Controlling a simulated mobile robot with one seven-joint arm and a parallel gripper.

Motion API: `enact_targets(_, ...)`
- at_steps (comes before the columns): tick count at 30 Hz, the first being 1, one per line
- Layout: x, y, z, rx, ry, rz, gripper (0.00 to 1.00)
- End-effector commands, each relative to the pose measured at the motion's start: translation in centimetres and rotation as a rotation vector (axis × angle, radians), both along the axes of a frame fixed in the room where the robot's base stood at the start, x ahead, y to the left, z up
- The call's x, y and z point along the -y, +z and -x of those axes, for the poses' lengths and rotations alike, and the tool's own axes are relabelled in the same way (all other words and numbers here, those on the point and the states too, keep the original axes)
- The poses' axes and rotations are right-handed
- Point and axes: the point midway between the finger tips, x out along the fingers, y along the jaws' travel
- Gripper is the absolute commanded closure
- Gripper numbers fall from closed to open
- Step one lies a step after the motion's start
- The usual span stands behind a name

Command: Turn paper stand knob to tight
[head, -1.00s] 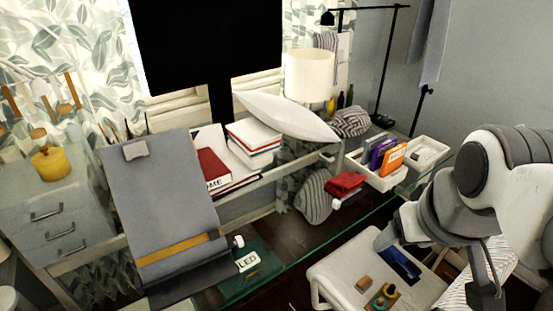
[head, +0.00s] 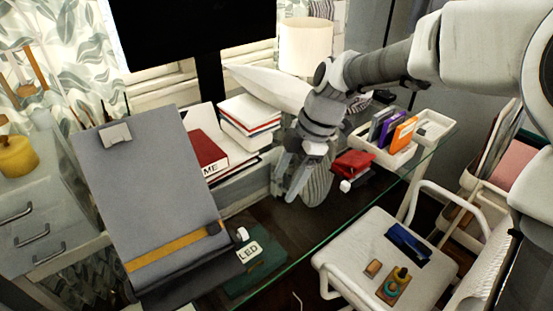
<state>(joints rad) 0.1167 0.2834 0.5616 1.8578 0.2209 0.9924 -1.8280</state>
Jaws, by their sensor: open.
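The grey paper stand (head: 150,190) leans upright on the glass desk at the left, with a clip at its top and a yellow-orange strip across its lower part. Its small white knob (head: 242,234) sticks out at its lower right edge; its tight or loose setting cannot be read. My gripper (head: 290,190) is open and empty, fingers pointing down, above the desk to the right of and farther back than the knob. It is apart from the stand and the knob.
A red object (head: 352,164) and a white tray (head: 430,126) of coloured cases lie to the right of my gripper. A dark green book (head: 262,270) lies by the knob. A white chair (head: 350,240) stands in front of the desk.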

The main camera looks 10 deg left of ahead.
Motion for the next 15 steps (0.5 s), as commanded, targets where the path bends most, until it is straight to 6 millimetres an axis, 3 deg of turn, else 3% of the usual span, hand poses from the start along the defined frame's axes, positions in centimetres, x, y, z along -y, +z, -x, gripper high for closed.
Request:
enact_targets(6, -2.7, -1.5, -0.2, -0.001, 0.178, -0.080, 0.29)
enact_targets(11, -3.4, -2.6, 0.1, -0.002, 0.202, -0.089, 0.29)
enact_targets(15, -4.3, -5.0, 0.5, -0.003, 0.201, -0.088, 0.29)
